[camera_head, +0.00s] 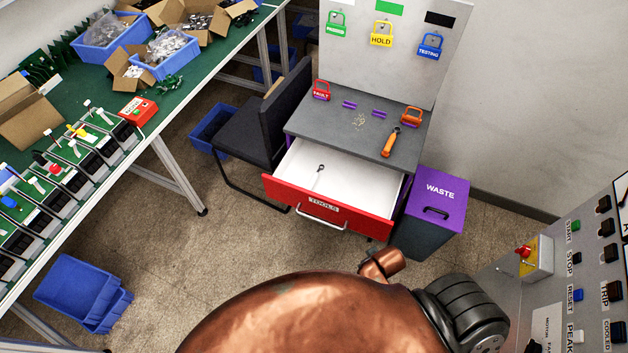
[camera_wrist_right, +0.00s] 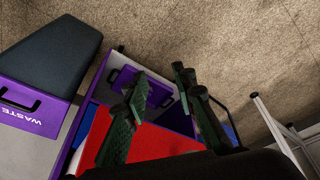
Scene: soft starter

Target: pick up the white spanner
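The white spanner (camera_head: 319,176) is small and thin and lies inside the open drawer (camera_head: 345,179), which has a red front marked TOOLS and a white inside. Its ring end points to the back of the drawer. I cannot make out the spanner in the right wrist view. My right gripper (camera_wrist_right: 161,84) shows there with its dark green fingers apart and nothing between them. The red drawer front (camera_wrist_right: 166,142) is behind and below the fingers. My left gripper is in neither view.
A purple-lidded waste bin (camera_head: 437,190) stands right of the drawer. An orange-handled tool (camera_head: 391,142) lies on the grey top (camera_head: 340,128) above it. A black chair (camera_head: 255,125) is close on the left. A control panel (camera_head: 590,270) is at the right. My copper-coloured arm fills the lower middle.

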